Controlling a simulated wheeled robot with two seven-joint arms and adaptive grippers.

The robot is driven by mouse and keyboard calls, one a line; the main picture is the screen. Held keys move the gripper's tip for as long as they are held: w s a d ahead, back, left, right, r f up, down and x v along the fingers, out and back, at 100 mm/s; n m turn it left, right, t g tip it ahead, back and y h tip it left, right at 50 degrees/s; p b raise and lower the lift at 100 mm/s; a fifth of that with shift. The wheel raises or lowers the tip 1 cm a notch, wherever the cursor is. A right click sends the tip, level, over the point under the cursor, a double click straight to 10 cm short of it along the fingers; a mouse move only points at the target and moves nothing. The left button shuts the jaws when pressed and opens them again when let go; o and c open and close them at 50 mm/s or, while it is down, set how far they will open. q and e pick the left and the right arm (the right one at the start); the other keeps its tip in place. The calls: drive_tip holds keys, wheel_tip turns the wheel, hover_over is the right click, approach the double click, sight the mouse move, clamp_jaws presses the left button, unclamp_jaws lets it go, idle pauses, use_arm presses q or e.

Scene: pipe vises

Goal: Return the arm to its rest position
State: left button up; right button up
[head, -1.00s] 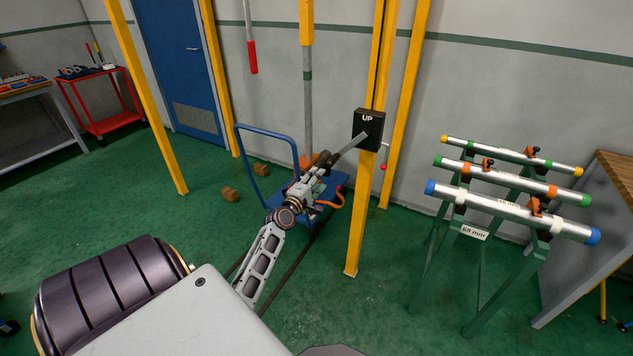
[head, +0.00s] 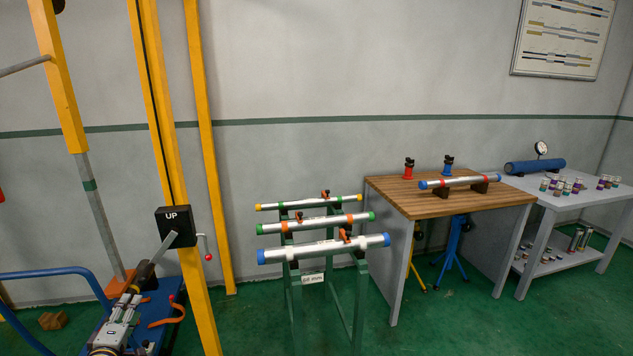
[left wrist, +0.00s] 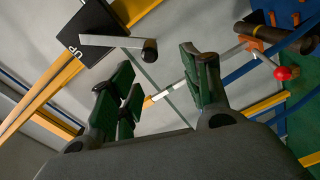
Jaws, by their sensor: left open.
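My left gripper (head: 138,288) is at the lower left of the head view, just below the grey lever (head: 163,246) on the black box marked UP (head: 175,226). In the left wrist view my left gripper (left wrist: 158,92) is open, with green-padded fingers spread and nothing between the pads. I cannot tell whether a finger touches the grip. The right gripper is in neither view.
Yellow posts (head: 205,150) stand close to my left arm. A blue cart (head: 185,290) lies behind it. A green rack (head: 297,310) with three pipes stands to the right, then a wooden-topped bench (head: 430,205) and a grey table (head: 585,200). Green floor lies between.

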use_arm(q)
wheel_tip(320, 180, down, 22)
drive_tip(key=s+d+m+g, duration=0.2)
drive_tip(key=m+g, duration=0.2)
drive_tip(key=m, duration=0.3)
drive_tip(key=s+d+f+m+g+h, duration=0.1)
drive_tip(key=s+d+f+m+g, duration=0.25)
drive_tip(key=f, duration=0.65)
drive_tip(key=s+d+f+m+g+h, duration=0.1)
drive_tip(key=s+d+f+m, duration=0.25)
drive_tip(key=s+f, duration=0.45)
drive_tip(key=s+d+f+m+g+h, duration=0.15)
drive_tip(key=s+d+f, duration=0.25)
drive_tip(key=s+f, duration=0.4)
drive_tip(key=s+d+f+m+g, duration=0.2)
drive_tip(key=s+d+f, duration=0.2)
drive_tip(key=s+f, duration=0.35)
drive_tip(key=s+d+f+m+g, duration=0.1)
drive_tip(key=s+d+f, duration=0.1)
drive_tip(key=s, duration=0.8)
drive_tip(key=s+d+f+m+g, duration=0.1)
drive_tip(key=s+f, duration=0.3)
drive_tip(key=s, duration=0.6)
drive_tip(key=shift+s+d+g+p, duration=0.3)
drive_tip(key=shift+d+g+p, duration=0.15)
drive_tip(key=shift+g, duration=0.35)
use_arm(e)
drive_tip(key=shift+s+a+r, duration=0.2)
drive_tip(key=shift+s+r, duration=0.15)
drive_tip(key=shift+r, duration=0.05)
